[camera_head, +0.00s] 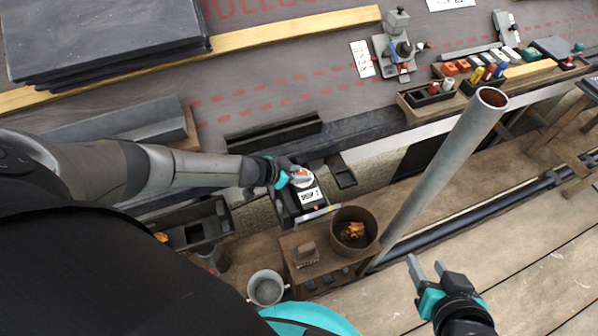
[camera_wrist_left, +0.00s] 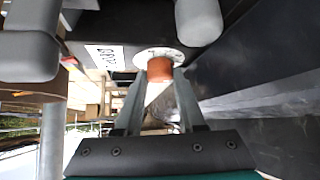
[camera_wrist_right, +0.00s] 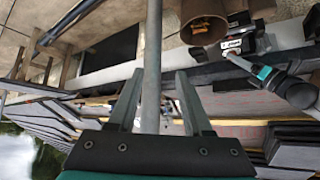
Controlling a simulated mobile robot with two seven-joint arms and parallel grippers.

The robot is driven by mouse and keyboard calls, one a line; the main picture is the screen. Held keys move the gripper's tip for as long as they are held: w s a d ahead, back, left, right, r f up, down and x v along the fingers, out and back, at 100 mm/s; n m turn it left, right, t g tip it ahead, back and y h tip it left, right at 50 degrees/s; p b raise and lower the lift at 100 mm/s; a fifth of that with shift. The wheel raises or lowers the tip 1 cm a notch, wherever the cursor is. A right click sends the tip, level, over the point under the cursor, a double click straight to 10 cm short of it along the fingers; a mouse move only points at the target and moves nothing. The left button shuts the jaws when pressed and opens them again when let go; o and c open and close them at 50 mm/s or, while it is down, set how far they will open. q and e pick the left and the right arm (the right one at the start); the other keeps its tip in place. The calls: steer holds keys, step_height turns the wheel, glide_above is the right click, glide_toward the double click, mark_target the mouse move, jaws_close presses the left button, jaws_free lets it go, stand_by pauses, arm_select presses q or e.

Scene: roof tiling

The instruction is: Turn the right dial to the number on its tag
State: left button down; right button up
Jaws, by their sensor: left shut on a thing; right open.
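The dial (camera_head: 301,184) is a white disc with an orange knob on a dark box (camera_head: 290,207). A white tag (camera_head: 309,196) with black print, seemingly "DROP 2", sits beside it. In the left wrist view the orange knob (camera_wrist_left: 160,69) stands before the white dial face (camera_wrist_left: 150,53), whose marks are too small to read. My left gripper (camera_head: 285,177) is shut on the orange knob, its fingers on either side. My right gripper (camera_head: 427,264) is open and empty, low at the right, well away from the dial. I cannot make out a second dial.
A grey pole (camera_head: 440,180) rises between the dial box and my right gripper. A rusty pot (camera_head: 370,226) stands on a small wooden stand close to the box. A bucket (camera_head: 267,288) is at the front. Slates (camera_head: 100,40) and tool trays lie further back.

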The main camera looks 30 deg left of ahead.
arm_select(q)
steer(key=shift+s+d+n, duration=0.1)
steer(key=shift+n, duration=0.3)
steer(key=n+y+p, duration=0.1)
steer(key=n+y, duration=0.1)
steer(key=shift+d+n+t+y+p, duration=0.15)
steer(key=shift+n+t+y+p, duration=0.15)
steer(key=shift+t+p, duration=0.1)
steer(key=shift+n+y, duration=0.5)
steer(key=shift+n, duration=0.1)
steer(key=shift+d+n+y, duration=0.1)
steer(key=shift+n+y, duration=0.3)
steer(key=shift+n, duration=0.1)
steer(key=shift+n+y, duration=0.4)
steer(key=shift+n, duration=0.3)
steer(key=shift+n+y+b, duration=0.35)
steer(key=shift+n+y, duration=0.05)
arm_select(e)
steer(key=shift+s+d+r+g+h, duration=0.15)
steer(key=shift+s+d+g+h, duration=0.15)
steer(key=shift+s+d+g, duration=0.35)
steer(key=shift+s+d+r+g+h, duration=0.15)
steer(key=shift+s+d+g+h, duration=0.25)
steer(key=shift+d, duration=0.35)
arm_select(q)
steer(key=c, duration=0.8)
jaws_free()
